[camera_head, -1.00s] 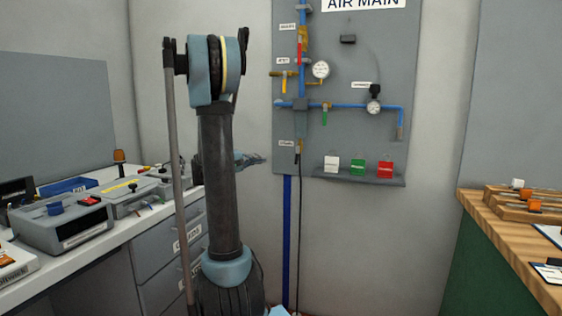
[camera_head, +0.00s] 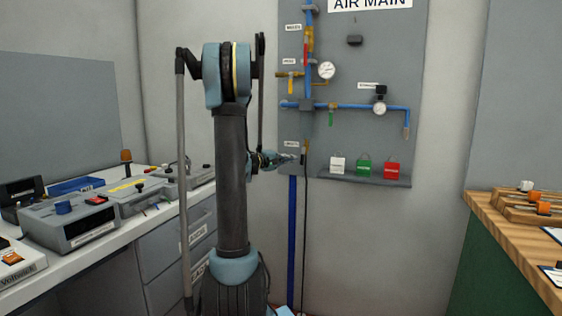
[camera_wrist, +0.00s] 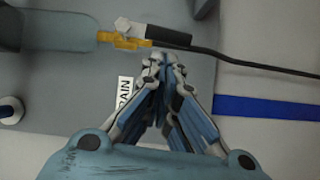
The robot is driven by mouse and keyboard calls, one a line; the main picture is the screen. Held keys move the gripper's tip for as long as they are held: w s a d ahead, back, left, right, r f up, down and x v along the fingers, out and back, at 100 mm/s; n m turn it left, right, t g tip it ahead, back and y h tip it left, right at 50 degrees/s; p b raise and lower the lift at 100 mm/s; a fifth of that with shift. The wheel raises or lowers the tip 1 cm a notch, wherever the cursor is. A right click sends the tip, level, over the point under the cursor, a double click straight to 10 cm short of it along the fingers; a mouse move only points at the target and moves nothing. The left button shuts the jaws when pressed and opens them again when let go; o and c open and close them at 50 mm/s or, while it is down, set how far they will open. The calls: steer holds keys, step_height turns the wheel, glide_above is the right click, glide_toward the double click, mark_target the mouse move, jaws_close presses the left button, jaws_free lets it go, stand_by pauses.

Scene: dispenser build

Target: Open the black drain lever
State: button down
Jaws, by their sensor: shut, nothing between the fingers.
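The black drain lever (camera_wrist: 167,34) shows in the wrist view, fixed by a hex nut to a small brass valve (camera_wrist: 118,42). It lies in line with the pipe. In the head view the lever (camera_head: 304,158) is small and hangs at the lower left of the panel. My gripper (camera_wrist: 161,60) is shut and empty. Its fingertips appear just below the lever in the wrist view; I cannot tell whether they touch it. In the head view my gripper (camera_head: 288,158) is just left of the lever. The DRAIN label (camera_wrist: 125,92) is partly hidden by a finger.
A black cord (camera_wrist: 250,62) runs from the lever's end area. A blue pipe (camera_head: 292,235) drops below the panel (camera_head: 350,60). A cluttered bench (camera_head: 130,225) stands left.

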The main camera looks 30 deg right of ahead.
steer(key=shift+s+d, duration=0.3)
steer(key=shift+d, duration=0.05)
steer(key=shift+s+d+f, duration=0.35)
steer(key=shift+s+d, duration=0.1)
steer(key=shift+s, duration=0.05)
steer(key=w+a, duration=0.1)
steer(key=a, duration=1.2)
steer(key=shift+w, duration=0.35)
steer(key=shift+a, duration=0.15)
